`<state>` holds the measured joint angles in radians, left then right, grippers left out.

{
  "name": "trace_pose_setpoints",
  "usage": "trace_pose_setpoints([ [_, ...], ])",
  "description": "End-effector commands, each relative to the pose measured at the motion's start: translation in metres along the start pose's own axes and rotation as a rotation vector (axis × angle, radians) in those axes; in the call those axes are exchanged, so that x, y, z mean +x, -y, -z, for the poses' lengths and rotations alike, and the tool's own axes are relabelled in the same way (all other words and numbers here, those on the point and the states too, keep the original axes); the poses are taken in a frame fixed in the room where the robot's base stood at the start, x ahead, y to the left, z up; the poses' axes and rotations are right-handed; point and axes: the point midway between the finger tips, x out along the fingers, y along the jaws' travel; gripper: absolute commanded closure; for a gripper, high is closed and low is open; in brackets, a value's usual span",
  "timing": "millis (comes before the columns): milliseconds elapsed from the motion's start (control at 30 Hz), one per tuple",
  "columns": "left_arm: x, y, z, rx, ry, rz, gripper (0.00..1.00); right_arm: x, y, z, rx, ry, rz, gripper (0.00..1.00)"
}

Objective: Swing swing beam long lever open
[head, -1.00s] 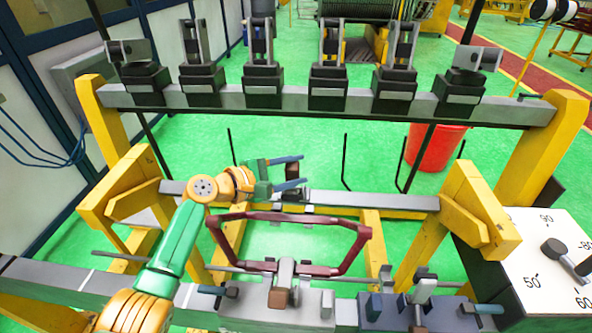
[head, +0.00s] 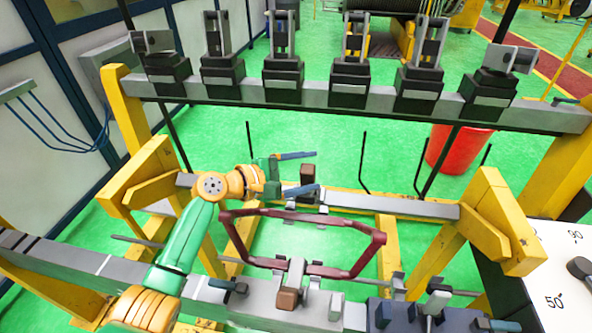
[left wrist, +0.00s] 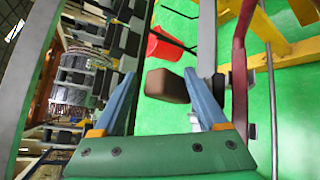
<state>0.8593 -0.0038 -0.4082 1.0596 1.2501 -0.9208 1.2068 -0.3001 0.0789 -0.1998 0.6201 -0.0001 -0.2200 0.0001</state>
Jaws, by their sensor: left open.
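A brown block-shaped lever end (head: 307,172) stands upright at the far low beam (head: 390,203), behind the dark red coil frame. My left gripper (head: 317,171) is open, with one blue finger on either side of the block. In the left wrist view the brown block (left wrist: 166,86) sits between the fingertips of the open gripper (left wrist: 160,74), and green floor shows between it and the left finger. It looks close to the right finger; whether they touch I cannot tell. The lever's lower part is hidden. My right gripper is not in view.
The dark red coil frame (head: 372,240) lies just in front of the gripper. Yellow posts (head: 497,215) flank the beam. A raised grey bar (head: 225,92) with several black clamps crosses behind. A red bin (head: 458,148) stands beyond, and a dial panel (head: 555,275) is at right.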

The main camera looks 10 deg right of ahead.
Motion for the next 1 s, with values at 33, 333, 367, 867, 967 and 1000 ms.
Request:
trace_pose_setpoints([
  [33, -0.009, -0.002, 0.001, 0.005, -0.008, -0.005, 0.30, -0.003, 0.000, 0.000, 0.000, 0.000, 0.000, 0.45],
  [333, -0.047, -0.001, -0.004, 0.008, -0.005, -0.008, 0.30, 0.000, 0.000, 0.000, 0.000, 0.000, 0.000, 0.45],
  [367, -0.049, -0.001, -0.004, 0.008, -0.004, -0.008, 0.30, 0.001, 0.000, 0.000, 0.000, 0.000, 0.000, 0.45],
  [867, -0.054, -0.001, -0.006, 0.008, -0.001, -0.007, 0.30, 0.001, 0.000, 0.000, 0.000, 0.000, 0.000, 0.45],
  [967, -0.054, -0.001, -0.006, 0.008, -0.001, -0.007, 0.30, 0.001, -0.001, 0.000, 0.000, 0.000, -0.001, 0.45],
  [1000, -0.054, -0.001, -0.006, 0.008, -0.001, -0.007, 0.30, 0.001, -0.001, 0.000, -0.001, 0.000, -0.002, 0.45],
])
